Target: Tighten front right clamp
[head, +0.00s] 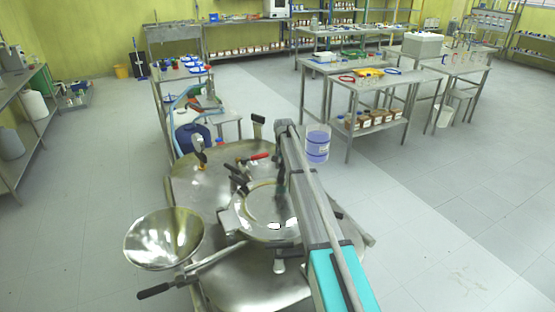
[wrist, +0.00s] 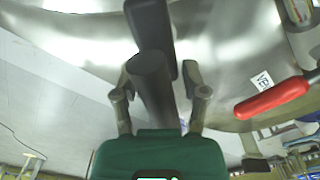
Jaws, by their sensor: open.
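In the wrist view my gripper (wrist: 160,72) is open, with one finger on each side of a dark grey clamp handle (wrist: 152,88). I cannot tell whether the fingers touch it. A second dark handle part (wrist: 150,22) rises just behind it, over the shiny steel lid (wrist: 225,45). In the head view my arm reaches over the steel reactor lid (head: 195,185) and its round hatch (head: 240,218). My arm covers the hatch's right side, so the gripped area is mostly hidden there. A dark clamp (head: 240,180) shows at the hatch's upper left.
A red-handled valve (wrist: 272,98) with a white tag is close to the right of my gripper; the red handle (head: 258,157) also shows in the head view. A steel funnel (head: 163,240) stands at the lid's left. Steel tables (head: 362,92) stand behind; floor at right is clear.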

